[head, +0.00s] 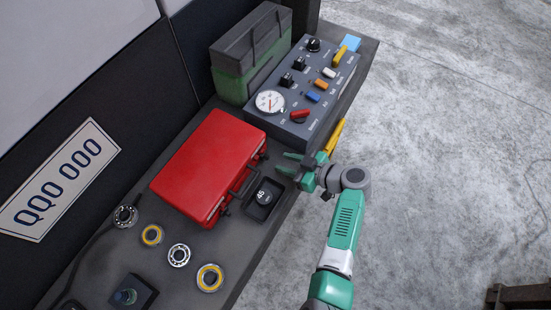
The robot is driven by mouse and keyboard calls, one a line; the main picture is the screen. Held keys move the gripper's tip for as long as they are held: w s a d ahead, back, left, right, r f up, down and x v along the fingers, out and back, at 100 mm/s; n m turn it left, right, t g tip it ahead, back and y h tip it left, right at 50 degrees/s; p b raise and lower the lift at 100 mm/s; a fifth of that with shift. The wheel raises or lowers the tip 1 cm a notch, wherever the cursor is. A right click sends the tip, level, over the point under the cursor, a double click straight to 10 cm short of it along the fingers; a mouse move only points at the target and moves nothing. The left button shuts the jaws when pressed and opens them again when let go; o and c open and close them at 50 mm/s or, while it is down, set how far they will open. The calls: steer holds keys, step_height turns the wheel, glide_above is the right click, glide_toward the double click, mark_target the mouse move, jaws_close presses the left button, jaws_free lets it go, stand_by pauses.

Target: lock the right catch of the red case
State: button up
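The red case (212,160) lies with its lid closed on the dark bench. Its black handle (243,183) is on the side facing my arm. A small dark catch (263,155) shows at the right end of that side, and another catch (223,210) at the near left end. Whether either is locked is too small to tell. My gripper (285,163) is to the right of the right catch, its fingers spread apart and pointing left toward the case. It appears empty, with a small gap between its fingertips and the case.
A control panel (305,90) with knobs and a gauge, and a green box (250,55), stand behind. Several bearings or rings, one of them here (179,256), lie at the near left.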

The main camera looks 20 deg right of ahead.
mark_target(265, 156)
steer(key=b+x, duration=0.1)
steer(key=x, duration=0.4)
steer(key=shift+w, duration=0.1)
jaws_close()
